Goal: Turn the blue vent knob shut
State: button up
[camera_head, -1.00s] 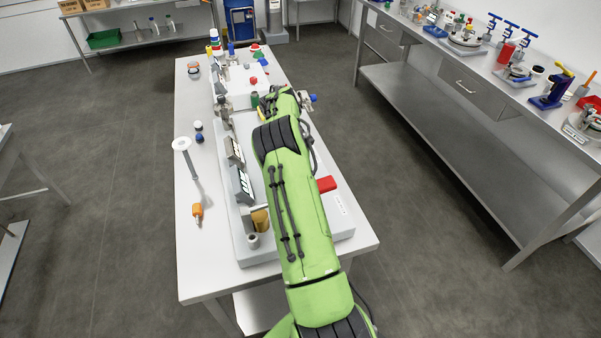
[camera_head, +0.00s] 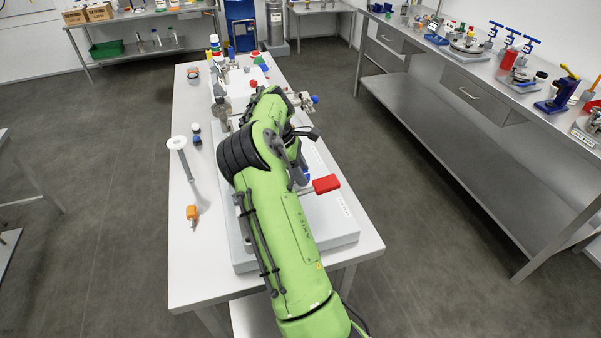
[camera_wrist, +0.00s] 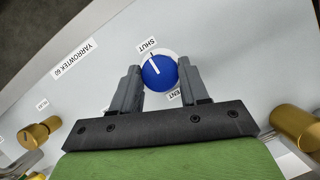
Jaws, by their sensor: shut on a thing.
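The blue vent knob (camera_wrist: 158,73) shows in the wrist view on a pale panel, with a white pointer line on its face. The line points up and slightly left, towards the printed word SHUT. A label partly hidden below the knob shows the letters ENT. My gripper (camera_wrist: 160,70) has one finger on each side of the knob and is shut on it. In the head view my green arm hides the gripper, and I cannot tell the vent knob there with certainty.
Brass fittings (camera_wrist: 37,132) flank the gripper at the lower left and right in the wrist view. A red handle (camera_head: 326,184) sticks out right of my arm. A white-topped tool (camera_head: 177,143) and an orange-ended item (camera_head: 192,213) lie on the table's left strip.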

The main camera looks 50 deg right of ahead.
dwell(0.3)
jog(key=o, duration=1.1)
jog(key=shift+c, duration=0.2)
jog(key=p+v, duration=0.6)
jog(key=v, duration=0.9)
jog(key=shift+w+r, duration=0.2)
jog(key=shift+r, duration=0.1)
jog(key=shift+a, duration=0.1)
